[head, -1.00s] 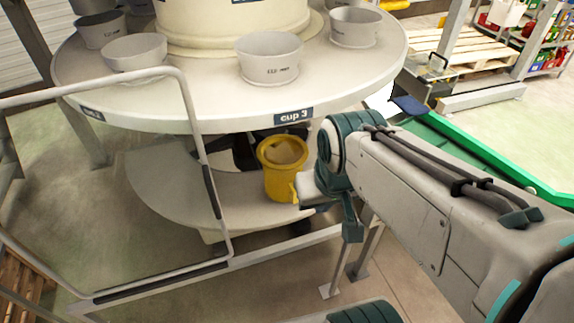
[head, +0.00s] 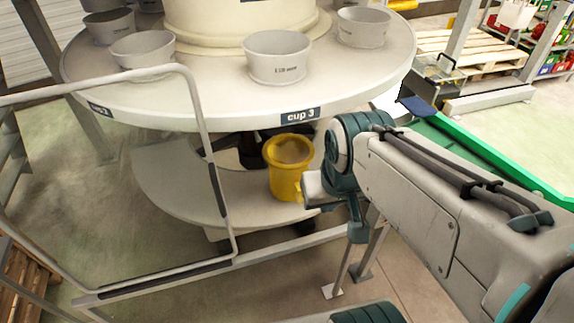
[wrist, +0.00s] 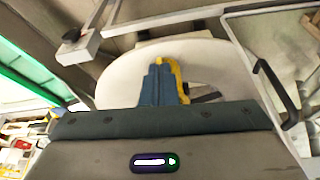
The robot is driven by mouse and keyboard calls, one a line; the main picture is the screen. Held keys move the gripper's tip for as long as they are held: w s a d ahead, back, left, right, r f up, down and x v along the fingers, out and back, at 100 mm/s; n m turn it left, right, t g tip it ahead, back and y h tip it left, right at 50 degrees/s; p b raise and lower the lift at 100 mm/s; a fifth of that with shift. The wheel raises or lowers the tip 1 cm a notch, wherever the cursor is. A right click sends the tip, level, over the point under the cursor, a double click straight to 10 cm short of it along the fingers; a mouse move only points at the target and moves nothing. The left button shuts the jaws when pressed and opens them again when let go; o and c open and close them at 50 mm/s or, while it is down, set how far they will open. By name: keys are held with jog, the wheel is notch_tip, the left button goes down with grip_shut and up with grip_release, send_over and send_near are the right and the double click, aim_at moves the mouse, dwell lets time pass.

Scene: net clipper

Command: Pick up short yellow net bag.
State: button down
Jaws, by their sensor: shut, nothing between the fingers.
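The short yellow net bag (head: 284,181) looks like a small bucket with a wide rim and a tan inside. It stands upright on the low pale shelf under the round table. My gripper (head: 307,190) is at the bag's lower right side, very close to it; I cannot tell whether they touch. In the wrist view the blue-grey fingers of my gripper (wrist: 160,86) are together, with nothing held. Part of the yellow bag (wrist: 177,70) shows behind and to the right of them; the fingers hide the rest.
The round table (head: 220,115) overhangs the bag and carries several grey cups (head: 276,62). The pale shelf (head: 180,192) curves around to the left. A metal rail frame (head: 205,150) stands at left. A green-edged surface (head: 500,160) lies at right, with pallets (head: 480,48) beyond.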

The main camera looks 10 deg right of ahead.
jog(key=c, duration=1.6)
grip_release()
jog(key=shift+f, duration=0.1)
jog(key=o, duration=0.4)
jog(key=shift+n, duration=0.4)
jog(key=w+f+b, duration=0.1)
jog(key=w+b, duration=0.1)
jog(key=w+f+b, duration=0.2)
jog(key=b, duration=0.1)
jog(key=w+f+b, duration=0.1)
jog(key=w+b, duration=0.1)
jog(key=b, duration=0.1)
jog(key=shift+w+d+f, duration=0.1)
jog(key=shift+d+f, duration=0.05)
jog(key=shift+f, duration=0.15)
jog(key=shift+c, duration=0.2)
jog(key=n+t+b, duration=0.1)
jog(key=b, duration=1)
send_near(290, 174)
jog(key=s+d, duration=0.4)
jog(key=s, duration=0.1)
jog(key=shift+y, duration=0.4)
jog(key=shift+w+b+x, duration=0.25)
jog(key=shift+x, duration=3.15)
jog(key=shift+w+b+x, duration=0.2)
jog(key=shift+x, duration=3.25)
